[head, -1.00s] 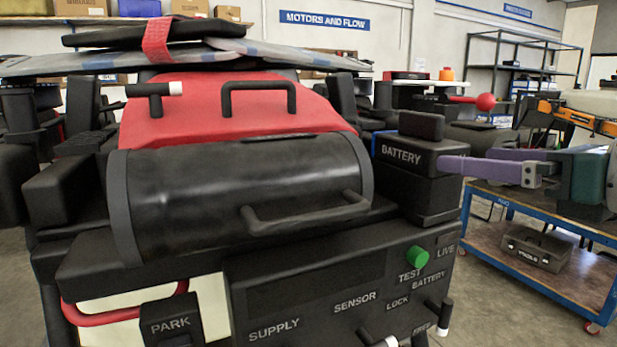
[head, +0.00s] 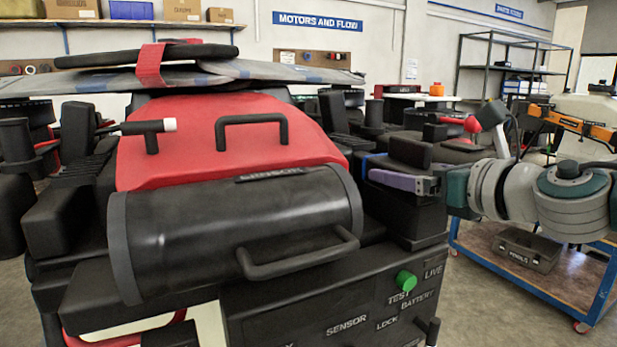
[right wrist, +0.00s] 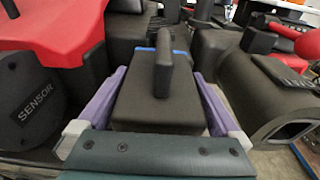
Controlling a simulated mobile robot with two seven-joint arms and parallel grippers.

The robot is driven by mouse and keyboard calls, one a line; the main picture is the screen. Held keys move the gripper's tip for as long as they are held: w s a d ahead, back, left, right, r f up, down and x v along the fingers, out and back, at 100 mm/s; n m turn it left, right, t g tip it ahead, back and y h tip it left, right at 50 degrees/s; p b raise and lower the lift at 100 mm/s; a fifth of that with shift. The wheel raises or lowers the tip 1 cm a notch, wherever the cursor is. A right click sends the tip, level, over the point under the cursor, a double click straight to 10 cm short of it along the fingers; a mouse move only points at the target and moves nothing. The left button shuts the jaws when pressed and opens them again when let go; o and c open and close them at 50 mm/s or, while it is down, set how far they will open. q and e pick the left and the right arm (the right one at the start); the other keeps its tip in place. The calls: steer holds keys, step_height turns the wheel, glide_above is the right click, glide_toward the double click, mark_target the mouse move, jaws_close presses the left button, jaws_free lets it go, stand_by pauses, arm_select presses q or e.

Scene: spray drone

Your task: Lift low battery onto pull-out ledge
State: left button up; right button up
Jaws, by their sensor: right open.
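The battery (head: 410,152) is a black block with an upright black handle on top, at the right end of the drone's black body in the head view. It also shows in the right wrist view (right wrist: 150,100), with its handle (right wrist: 163,70) standing between the fingers. My right gripper (head: 385,172) is open, its purple fingers along two sides of the battery. In the right wrist view a gap shows beside at least the right finger; contact on the left is unclear. The near finger hides the battery's label in the head view. I cannot pick out the pull-out ledge. My left gripper is not in view.
The dark front panel (head: 330,310) has a green knob (head: 406,280) and labels. A large black cylinder (head: 240,230) with a handle lies left of the battery. A red cover (head: 225,150) rises behind it. A blue-framed cart (head: 560,275) stands at right.

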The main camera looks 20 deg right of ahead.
steer(key=shift+w, duration=0.25)
steer(key=shift+c, duration=0.4)
jaws_close()
steer(key=shift+r, duration=0.2)
